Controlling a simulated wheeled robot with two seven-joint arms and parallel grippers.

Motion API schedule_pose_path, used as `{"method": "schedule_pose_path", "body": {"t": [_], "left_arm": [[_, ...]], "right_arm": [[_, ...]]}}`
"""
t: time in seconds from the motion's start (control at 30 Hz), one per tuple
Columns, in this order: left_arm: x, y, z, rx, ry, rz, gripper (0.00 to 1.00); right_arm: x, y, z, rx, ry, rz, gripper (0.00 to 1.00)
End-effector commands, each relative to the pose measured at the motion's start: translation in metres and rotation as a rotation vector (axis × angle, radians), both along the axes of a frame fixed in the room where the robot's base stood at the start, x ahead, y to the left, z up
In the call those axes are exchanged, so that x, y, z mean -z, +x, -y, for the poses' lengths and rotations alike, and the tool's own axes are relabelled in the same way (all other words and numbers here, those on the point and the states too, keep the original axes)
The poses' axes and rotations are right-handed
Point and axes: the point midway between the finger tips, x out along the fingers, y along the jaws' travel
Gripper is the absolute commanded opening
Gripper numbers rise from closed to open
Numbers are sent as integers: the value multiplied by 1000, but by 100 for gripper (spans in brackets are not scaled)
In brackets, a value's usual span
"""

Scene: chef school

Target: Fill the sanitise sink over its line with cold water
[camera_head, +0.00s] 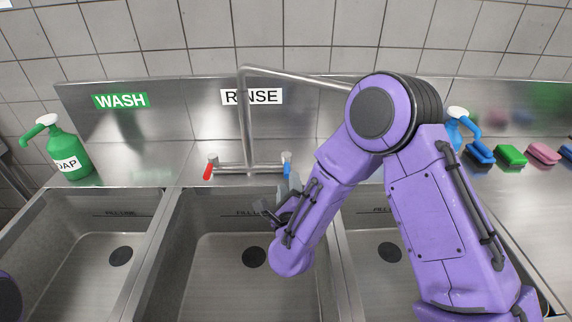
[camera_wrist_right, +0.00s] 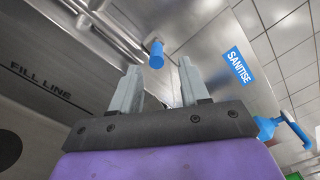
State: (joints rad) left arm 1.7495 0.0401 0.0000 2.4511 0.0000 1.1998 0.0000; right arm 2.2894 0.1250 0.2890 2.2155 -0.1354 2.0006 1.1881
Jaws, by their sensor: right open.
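The sanitise sink (camera_head: 398,285) is the right basin, partly hidden by my right arm. Its fill line mark (camera_head: 376,210) shows on the back wall, and no water is visible in it. The tap has a red handle (camera_head: 208,171) at left and a blue handle (camera_head: 287,166) at right. Its spout (camera_head: 300,77) swings right, and its end is hidden behind my arm. My right gripper (camera_head: 280,198) is open and empty, just in front of and below the blue handle. In the right wrist view the blue handle (camera_wrist_right: 156,55) appears beyond and between the open fingertips (camera_wrist_right: 160,86). My left gripper is out of view.
The wash sink (camera_head: 85,265) and the rinse sink (camera_head: 225,285) look empty. A green soap bottle (camera_head: 70,155) stands at left. The SANITISE sign (camera_wrist_right: 238,66) shows in the right wrist view.

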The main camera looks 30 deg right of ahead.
Motion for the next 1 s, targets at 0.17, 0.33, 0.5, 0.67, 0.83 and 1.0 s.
{"method": "schedule_pose_path", "body": {"t": [0.17,0.33,0.5,0.67,0.83,1.0], "left_arm": [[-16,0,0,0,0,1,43],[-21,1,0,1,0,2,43],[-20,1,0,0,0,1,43],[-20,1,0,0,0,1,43],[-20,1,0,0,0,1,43],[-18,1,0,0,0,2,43]], "right_arm": [[-3,36,17,1,0,0,45],[-1,54,26,-1,0,-1,45],[0,58,28,-1,0,-1,45],[0,58,28,-1,0,-1,36],[0,58,28,-1,0,-1,0],[2,59,25,-17,1,-2,0]]}}
